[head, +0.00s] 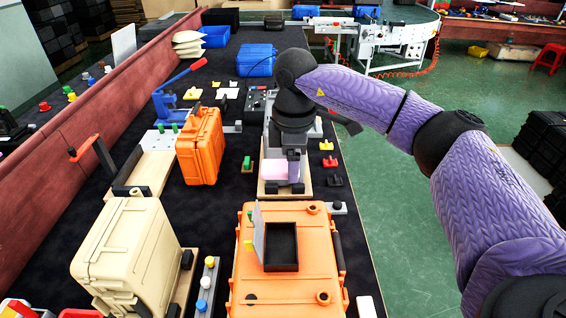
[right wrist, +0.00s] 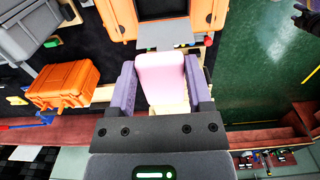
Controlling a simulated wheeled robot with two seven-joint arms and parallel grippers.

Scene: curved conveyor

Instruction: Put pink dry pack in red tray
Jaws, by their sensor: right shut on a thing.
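The pink dry pack (right wrist: 161,75) is held between the two purple fingers of my right gripper (right wrist: 161,66) in the right wrist view. In the head view my right gripper (head: 284,186) points down over a light wooden stand in the middle of the table, and the pink pack (head: 272,169) shows beside its fingers, partly hidden by the hand. I cannot tell whether the pack touches the stand. I cannot make out a red tray in either view. My left gripper is not in view.
A large orange case (head: 240,288) with a black open tray (head: 281,266) on it stands nearest. Another orange case (head: 199,147) and a beige case (head: 126,250) stand at the left. Blue cases (head: 256,60) are farther back. Green floor (head: 400,190) lies right of the table.

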